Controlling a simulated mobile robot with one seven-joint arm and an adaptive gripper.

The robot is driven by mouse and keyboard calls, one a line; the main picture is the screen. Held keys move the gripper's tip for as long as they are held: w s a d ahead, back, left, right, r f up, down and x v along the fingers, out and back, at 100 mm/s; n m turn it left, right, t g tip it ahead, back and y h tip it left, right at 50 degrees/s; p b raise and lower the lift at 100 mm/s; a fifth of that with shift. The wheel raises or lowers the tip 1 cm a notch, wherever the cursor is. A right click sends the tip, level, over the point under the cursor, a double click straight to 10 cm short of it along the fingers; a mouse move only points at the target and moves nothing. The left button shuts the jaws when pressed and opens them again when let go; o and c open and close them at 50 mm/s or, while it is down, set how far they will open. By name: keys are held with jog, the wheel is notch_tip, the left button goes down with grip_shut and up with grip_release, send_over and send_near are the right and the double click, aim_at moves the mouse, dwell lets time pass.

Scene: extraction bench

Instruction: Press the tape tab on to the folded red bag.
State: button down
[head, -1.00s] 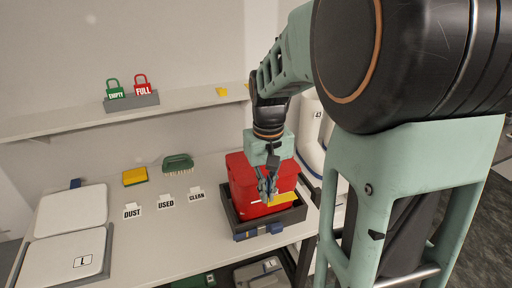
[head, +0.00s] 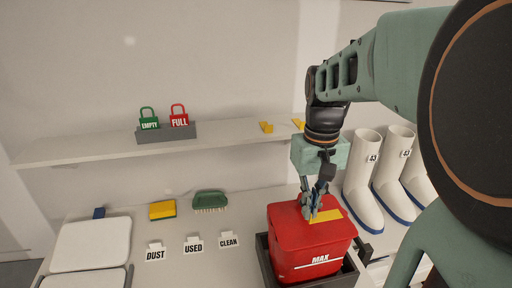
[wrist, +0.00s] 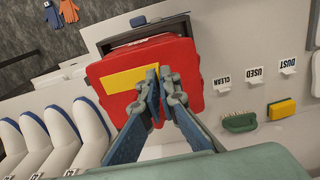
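The folded red bag (head: 295,245) is a squarish block marked MAX, seated in a dark tray (head: 263,262). A yellow tape tab (head: 328,216) lies across its top; it also shows in the wrist view (wrist: 125,83) on the bag's red face (wrist: 185,65). My gripper (head: 312,213) points down over the bag's top. In the wrist view its fingertips (wrist: 159,72) are close together at one end of the tape, covering that end. I see nothing held between them. Whether the tips touch the tape or hover just above it I cannot tell.
White boots (head: 362,190) stand right of the tray. DUST, USED and CLEAN (head: 228,240) signs, a green brush (head: 209,201) and a yellow sponge (head: 162,210) are on the bench to the left. A shelf (head: 90,147) with EMPTY and FULL tags (head: 180,117) runs behind.

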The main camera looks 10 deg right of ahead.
jog(key=shift+s, duration=0.1)
jog(key=b, duration=0.4)
send_over(305, 240)
jog(key=shift+f, duration=3.05)
jog(key=shift+f+b, duration=0.5)
jog(key=shift+f, duration=0.15)
jog(key=c, duration=2.7)
grip_release()
jog(key=o, duration=0.6)
jog(key=shift+r, duration=0.15)
notch_tip(305, 240, up, 7)
jog(key=shift+r, duration=0.2)
